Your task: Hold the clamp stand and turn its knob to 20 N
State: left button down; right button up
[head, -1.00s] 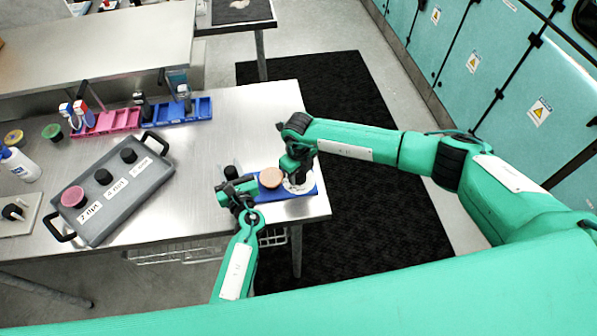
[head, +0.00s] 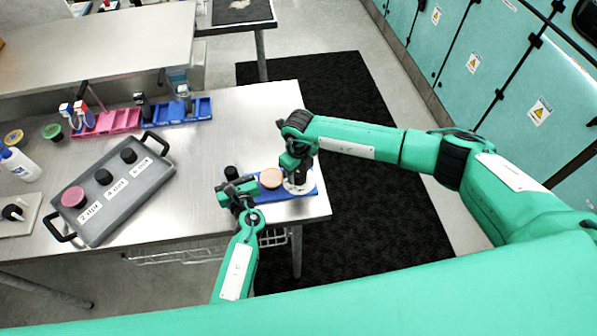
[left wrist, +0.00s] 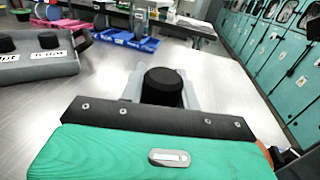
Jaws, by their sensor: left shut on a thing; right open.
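The clamp stand has a blue base (head: 270,194) at the right front corner of the steel table. A tan disc (head: 271,178) sits on it, with a white dial part (head: 300,188) at its right end. My left gripper (head: 236,188) is shut at the stand's left end, beside a black round cap (head: 231,172). The dial's marks are too small to read.
A grey handled panel (head: 125,190) with a pink disc and black knobs lies to the left. Pink (head: 108,122) and blue (head: 190,112) trays stand behind it. The steel table's middle (head: 220,140) is clear. The table's right edge is close to the stand.

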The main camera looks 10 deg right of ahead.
aim_at(298, 172)
notch_tip(298, 172, up, 11)
dwell(0.3)
pick_arm(q)
jog(key=c, duration=0.9)
grip_release()
jog(key=shift+c, duration=0.2)
